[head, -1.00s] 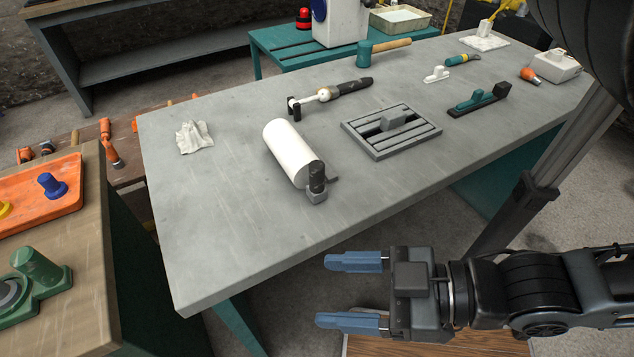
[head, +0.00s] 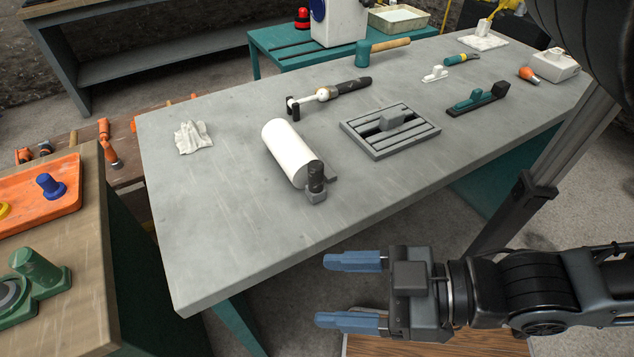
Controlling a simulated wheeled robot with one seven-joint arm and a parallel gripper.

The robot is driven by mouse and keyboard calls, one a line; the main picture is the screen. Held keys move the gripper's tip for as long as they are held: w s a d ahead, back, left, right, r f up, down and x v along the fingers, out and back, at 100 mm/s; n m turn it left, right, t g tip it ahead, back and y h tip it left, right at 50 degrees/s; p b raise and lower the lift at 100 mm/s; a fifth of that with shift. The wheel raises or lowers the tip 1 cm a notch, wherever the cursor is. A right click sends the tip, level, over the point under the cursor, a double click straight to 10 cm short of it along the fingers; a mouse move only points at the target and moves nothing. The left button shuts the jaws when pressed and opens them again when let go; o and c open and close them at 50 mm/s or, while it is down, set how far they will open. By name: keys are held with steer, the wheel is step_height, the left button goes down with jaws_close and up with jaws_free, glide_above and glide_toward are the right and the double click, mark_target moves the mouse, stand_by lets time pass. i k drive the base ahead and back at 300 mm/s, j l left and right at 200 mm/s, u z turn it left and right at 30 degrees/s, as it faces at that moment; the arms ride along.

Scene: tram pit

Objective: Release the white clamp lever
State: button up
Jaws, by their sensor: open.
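My gripper (head: 335,291) is open and empty, with its two blue fingers pointing left. In the picture it is below the grey workbench's (head: 230,240) front edge, apart from everything on the bench. A small white fitting with a raised knob (head: 436,74) sits toward the back right of the bench. A tool with a white shaft and a black handle (head: 330,94) lies at the middle back, its black forked end to the left. I cannot tell which of these is the white clamp lever. A white cylinder (head: 287,152) lies nearer, with a dark metal fitting (head: 316,183) at its near end.
A grey slotted plate (head: 390,131) and a teal-and-black block (head: 478,97) lie on the right half. A mallet (head: 385,47), a crumpled cloth (head: 193,137) and a white box (head: 556,66) are also on the bench. Its front left is clear.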

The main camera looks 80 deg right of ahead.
mark_target(322, 94)
steer(key=z, duration=1.45)
steer(key=k+j+z, duration=0.25)
steer(key=j, duration=0.15)
